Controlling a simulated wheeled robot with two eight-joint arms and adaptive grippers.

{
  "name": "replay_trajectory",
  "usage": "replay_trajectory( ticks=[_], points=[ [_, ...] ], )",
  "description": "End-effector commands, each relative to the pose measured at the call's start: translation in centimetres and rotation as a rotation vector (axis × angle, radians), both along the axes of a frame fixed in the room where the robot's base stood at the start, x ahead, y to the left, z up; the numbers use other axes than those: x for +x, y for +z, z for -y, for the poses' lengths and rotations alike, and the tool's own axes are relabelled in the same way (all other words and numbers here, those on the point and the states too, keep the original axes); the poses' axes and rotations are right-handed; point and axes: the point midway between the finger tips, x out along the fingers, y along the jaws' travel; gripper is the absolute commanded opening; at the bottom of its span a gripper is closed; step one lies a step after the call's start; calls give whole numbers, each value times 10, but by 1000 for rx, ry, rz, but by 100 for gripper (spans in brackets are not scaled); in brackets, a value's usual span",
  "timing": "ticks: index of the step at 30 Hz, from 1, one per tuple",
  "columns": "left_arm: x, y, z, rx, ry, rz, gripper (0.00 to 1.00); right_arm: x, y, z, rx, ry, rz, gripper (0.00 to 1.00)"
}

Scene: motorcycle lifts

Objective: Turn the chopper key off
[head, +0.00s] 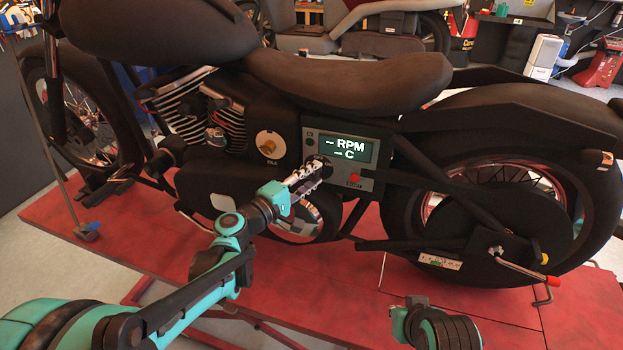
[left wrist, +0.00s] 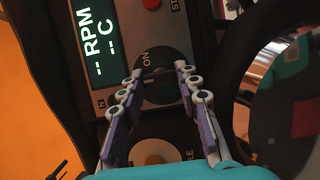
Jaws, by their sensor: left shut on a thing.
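The black chopper (head: 350,80) stands side-on with a control panel (head: 311,150) on its flank. The panel's lit display (head: 347,148) reads "-- RPM" and "-- C"; it also shows in the left wrist view (left wrist: 95,50). My left gripper (head: 318,166) is at the panel's lower left. In the left wrist view my gripper (left wrist: 158,76) has its two fingers closed on either side of the dark key (left wrist: 155,88), which sits on a round switch beside an "ON" label. The head view hides most of the key behind the fingers.
A red button (head: 355,179) sits right of the key, and a round idle dial (head: 269,145) sits left of the panel. The chopper stands on a red lift platform (head: 300,280).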

Motion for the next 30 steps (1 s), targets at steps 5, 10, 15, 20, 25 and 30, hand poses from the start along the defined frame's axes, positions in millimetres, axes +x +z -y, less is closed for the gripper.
replay_trajectory(
  ticks=[5, 10, 15, 20, 25, 30],
  points=[
    [0, -1, 0, -10, 1, -5, 4, 0, -1, 0, 0, 0, 0, 0],
    [0, -1, 0, -11, 1, -4, 4, 0, -1, 0, 0, 0, 0, 0],
    [0, -1, 0, -10, 1, -4, 46, 0, -1, 0, 0, 0, 0, 0],
    [0, -1, 0, -10, 0, -3, 53, 0, -1, 0, 0, 0, 0, 0],
    [-1, 0, 0, -10, 1, -3, 53, 0, -1, 0, 0, 0, 0, 0],
    [-12, 0, -11, -10, 3, -3, 53, 0, -1, 0, 0, 0, 0, 0]
  ],
)
